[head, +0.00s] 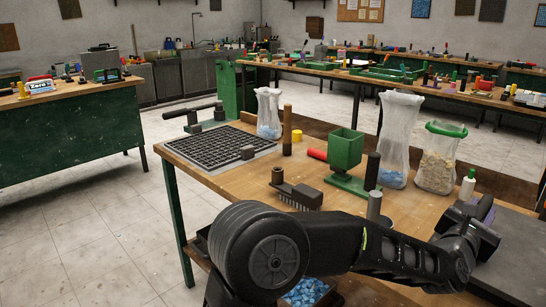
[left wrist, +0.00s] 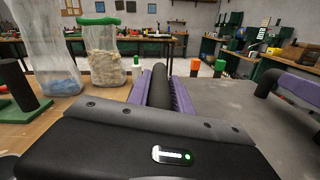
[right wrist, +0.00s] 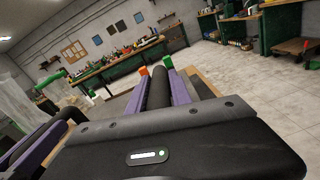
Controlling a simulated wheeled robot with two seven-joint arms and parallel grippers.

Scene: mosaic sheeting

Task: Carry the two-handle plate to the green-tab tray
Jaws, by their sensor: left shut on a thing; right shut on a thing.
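The two-handle plate (left wrist: 235,110) is a flat grey plate with a black bar handle on each side. It also shows at the right edge of the head view (head: 525,240). My left gripper (left wrist: 160,75), with purple fingers, is shut on the near-left handle; it shows at the lower right of the head view (head: 484,212). My right gripper (right wrist: 160,80) is shut on the other handle. An orange tab (left wrist: 194,68) and a green tab (left wrist: 219,68) stand beyond the plate; the trays they belong to are mostly hidden.
On the wooden bench (head: 240,180) stand a black grid (head: 220,146), a green stand (head: 345,150), a brush (head: 297,194), clear bags (head: 398,130) and a white bottle (head: 467,186), close left of the plate. Floor (right wrist: 250,90) is open on the right.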

